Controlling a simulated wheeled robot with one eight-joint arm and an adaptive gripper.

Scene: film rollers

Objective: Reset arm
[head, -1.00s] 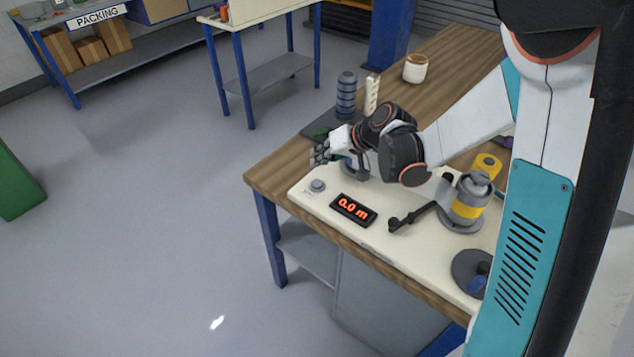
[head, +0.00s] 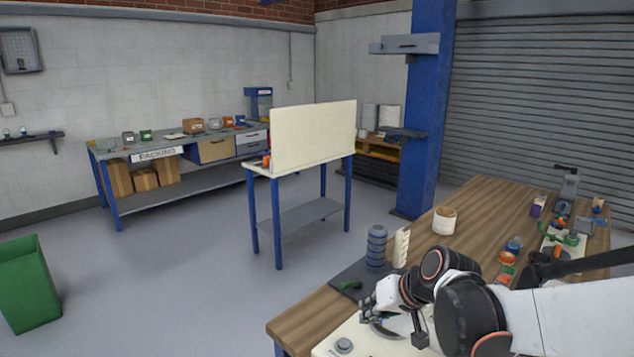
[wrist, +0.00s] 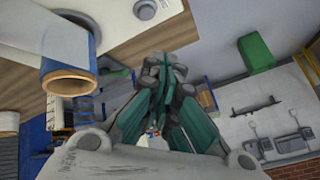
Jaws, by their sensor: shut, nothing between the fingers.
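My gripper (head: 368,307) is over the near end of the wooden workbench, beside the dark tray and above the cream panel (head: 345,350). My white and black arm reaches in from the right. In the wrist view my gripper's teal-lined fingers (wrist: 165,105) are together and hold nothing. A roll with a brown cardboard core (wrist: 68,75) stands out from the cream panel at the upper left of the wrist view. Part of the panel is hidden by my arm and by the frame edge.
A dark tray with a ribbed blue-grey cylinder (head: 376,248) and a cream notched block (head: 401,248) lies close beyond my gripper. A white jar (head: 444,220) stands further back. Coloured small parts and a clamp device (head: 567,190) are at the right.

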